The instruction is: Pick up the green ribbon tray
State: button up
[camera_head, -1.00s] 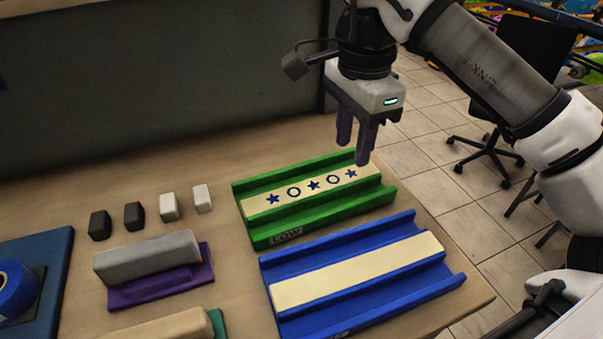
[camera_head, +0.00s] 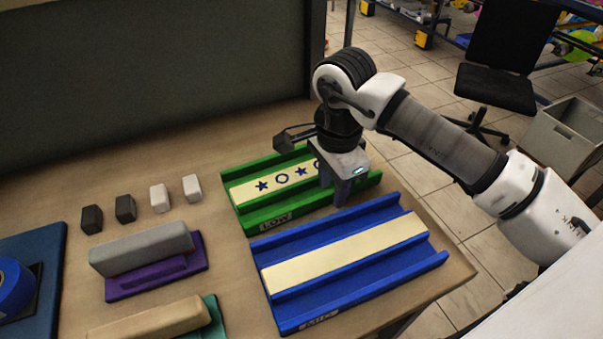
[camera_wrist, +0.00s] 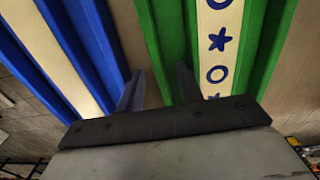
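The green ribbon tray (camera_head: 300,209), marked LOW, lies on the table and holds a cream strip (camera_head: 272,182) with blue stars and rings. My gripper (camera_head: 338,196) is down at the tray's right part, pointing downward, and hides some of the strip and near wall. In the wrist view my gripper (camera_wrist: 158,88) is open, with its two fingers apart. The green tray's near wall (camera_wrist: 160,45) runs between the fingers. One finger is over the gap beside the blue tray, the other over the green tray's inside. Whether they touch the wall I cannot tell.
A blue tray (camera_head: 355,218) with a plain cream strip lies close in front of the green tray. It also shows in the wrist view (camera_wrist: 85,45). Small dark and white blocks, a grey block on a purple base (camera_head: 150,275) and a blue tape roll stand left.

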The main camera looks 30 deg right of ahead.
jog(key=shift+f, duration=0.35)
grip_shut()
jog(key=shift+r, duration=0.1)
